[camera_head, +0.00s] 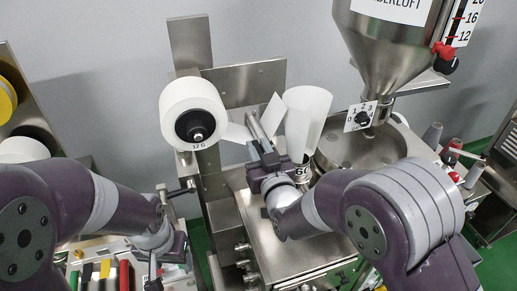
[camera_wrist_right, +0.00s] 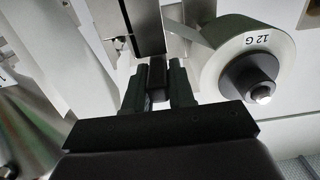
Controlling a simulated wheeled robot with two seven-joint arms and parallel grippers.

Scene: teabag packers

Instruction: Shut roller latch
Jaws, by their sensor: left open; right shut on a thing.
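My right gripper (camera_head: 262,168) is at the machine, to the right of and below the white paper roll. In the right wrist view its two fingers (camera_wrist_right: 158,85) are shut on a small dark block (camera_wrist_right: 158,72), which looks like the roller latch handle. The block is at the end of a grey metal bar (camera_wrist_right: 140,25). In the head view my gripper and arm largely hide the latch. The white roll marked 12 G (camera_head: 192,97) also shows in the right wrist view (camera_wrist_right: 285,50). My left gripper (camera_head: 172,262) is open, low at the left; its fingertips are hard to make out.
A white paper cone (camera_head: 307,115) stands just right of my right gripper. A steel hopper (camera_head: 390,50) hangs over a round bowl (camera_head: 391,150). Colored items (camera_head: 103,270) lie below my left arm. Several spools (camera_head: 450,155) stand at the right.

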